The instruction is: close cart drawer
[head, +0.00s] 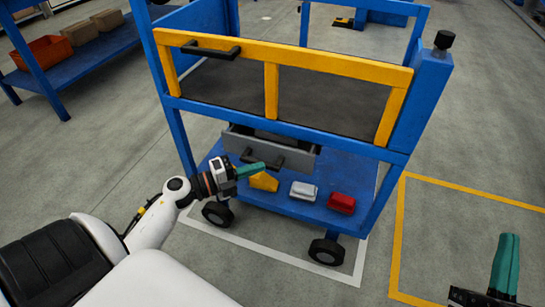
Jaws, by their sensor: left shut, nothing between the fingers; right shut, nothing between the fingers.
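The blue cart (433,75) with a yellow top rail stands in the middle of the head view. Its grey drawer (300,158) hangs under the upper deck and is pulled part way out, with its dark inside showing. The drawer's black handle (275,163) is on the front face. My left gripper (260,167) has green fingers, shut and empty, and overlaps the handle area at the drawer front. I cannot tell whether it touches. My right gripper (509,239), also with green fingers, is shut and empty at the lower right, away from the cart.
On the cart's lower shelf (350,172) lie a yellow block (264,182), a white block (303,190) and a red block (342,203). A black handle (211,48) sits on the yellow rail. A blue rack with bins (45,53) stands at upper left. Floor at right is clear.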

